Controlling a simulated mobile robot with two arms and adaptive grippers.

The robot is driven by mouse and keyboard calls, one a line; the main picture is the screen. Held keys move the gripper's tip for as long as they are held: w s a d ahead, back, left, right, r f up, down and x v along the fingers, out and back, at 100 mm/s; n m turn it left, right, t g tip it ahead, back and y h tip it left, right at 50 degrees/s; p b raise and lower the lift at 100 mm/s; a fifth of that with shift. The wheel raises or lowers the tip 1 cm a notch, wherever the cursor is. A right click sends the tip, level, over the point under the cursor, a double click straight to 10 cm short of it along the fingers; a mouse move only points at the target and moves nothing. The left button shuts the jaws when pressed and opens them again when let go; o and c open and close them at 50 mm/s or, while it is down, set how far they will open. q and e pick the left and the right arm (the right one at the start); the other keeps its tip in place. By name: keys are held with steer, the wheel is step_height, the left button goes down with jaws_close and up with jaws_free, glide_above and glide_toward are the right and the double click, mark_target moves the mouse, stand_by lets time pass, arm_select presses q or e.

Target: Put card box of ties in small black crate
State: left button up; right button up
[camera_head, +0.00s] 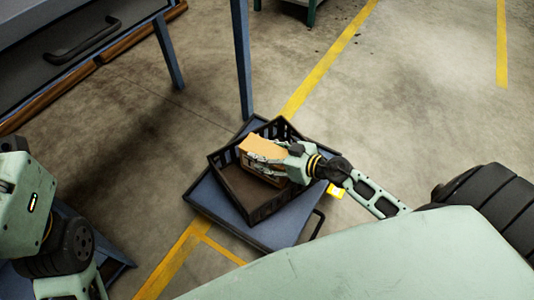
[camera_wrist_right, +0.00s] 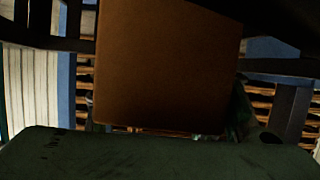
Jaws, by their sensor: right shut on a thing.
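The card box of ties (camera_head: 262,148) is an orange-brown carton inside the outline of the small black crate (camera_head: 226,167) in the head view. My right gripper (camera_head: 275,160) is shut on the box. In the right wrist view the brown face of the box (camera_wrist_right: 165,65) fills the middle, with dark slatted crate walls (camera_wrist_right: 290,110) around it. I cannot tell whether the box touches the crate floor. My left arm shows at the lower left of the head view; its fingers are out of the picture.
The crate sits turned on a blue platform (camera_head: 205,195) on the concrete floor. A blue table leg (camera_head: 242,60) stands just behind it. A bench with a dark handle (camera_head: 82,40) is at upper left. The floor at upper right is free.

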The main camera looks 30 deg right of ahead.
steer(key=shift+f, duration=0.1)
steer(key=shift+f, duration=0.5)
steer(key=o, duration=1.4)
steer(key=shift+r, duration=0.1)
